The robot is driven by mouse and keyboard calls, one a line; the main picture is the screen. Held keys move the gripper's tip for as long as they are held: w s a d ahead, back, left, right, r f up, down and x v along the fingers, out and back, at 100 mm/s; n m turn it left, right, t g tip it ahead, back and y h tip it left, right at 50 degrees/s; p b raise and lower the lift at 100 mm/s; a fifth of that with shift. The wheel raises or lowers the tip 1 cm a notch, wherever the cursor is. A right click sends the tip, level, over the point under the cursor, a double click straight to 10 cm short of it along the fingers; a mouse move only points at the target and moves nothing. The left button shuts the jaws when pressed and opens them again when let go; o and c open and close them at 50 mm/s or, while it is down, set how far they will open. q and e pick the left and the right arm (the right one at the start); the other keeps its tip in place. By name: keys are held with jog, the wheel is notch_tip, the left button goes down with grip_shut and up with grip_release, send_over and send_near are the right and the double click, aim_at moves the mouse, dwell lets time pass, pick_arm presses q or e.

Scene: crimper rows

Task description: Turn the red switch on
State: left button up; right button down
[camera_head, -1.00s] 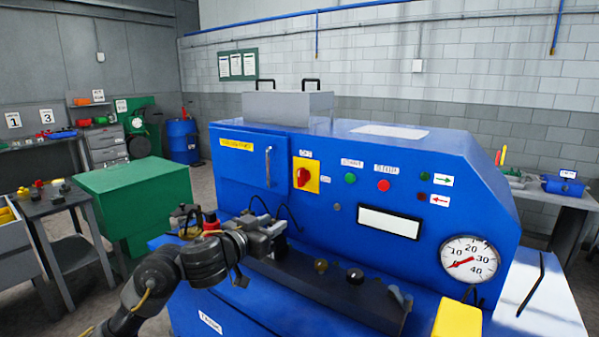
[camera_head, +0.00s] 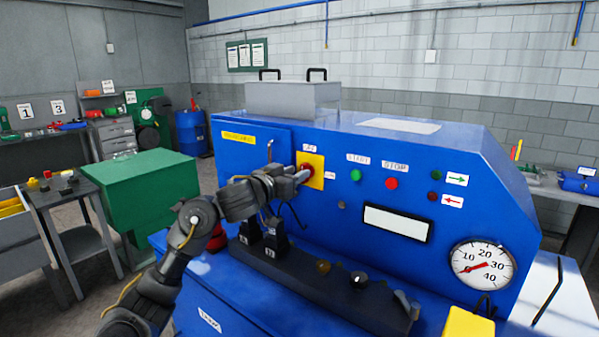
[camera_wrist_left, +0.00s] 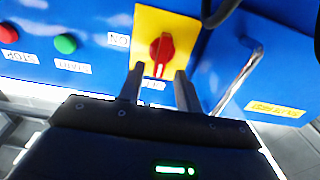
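The red switch (camera_head: 309,170) is a rotary knob on a yellow plate (camera_head: 318,160) on the blue machine's front. In the left wrist view, which looks upside down, the red switch (camera_wrist_left: 161,49) shows whole, with a pale mark at its lower end, toward a label partly hidden between the fingers. An ON label (camera_wrist_left: 118,40) sits left of the plate there. My left gripper (camera_head: 301,174) is close in front of the switch and partly covers it. In the wrist view its fingers (camera_wrist_left: 160,76) are apart with nothing between them; contact cannot be told. My right gripper is not in view.
A green button (camera_head: 356,175) and a red button (camera_head: 391,183) sit right of the switch. A metal door handle (camera_head: 269,152) is just left of it. Below is a dark ledge (camera_head: 313,282) with several knobs. A pressure gauge (camera_head: 482,265) is at the right.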

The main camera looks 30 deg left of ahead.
pick_arm(q)
jog(key=shift+w+d+r, duration=0.1)
jog(key=shift+w, duration=0.95)
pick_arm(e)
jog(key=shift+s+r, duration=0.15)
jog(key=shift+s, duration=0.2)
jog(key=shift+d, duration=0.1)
pick_arm(q)
grip_shut()
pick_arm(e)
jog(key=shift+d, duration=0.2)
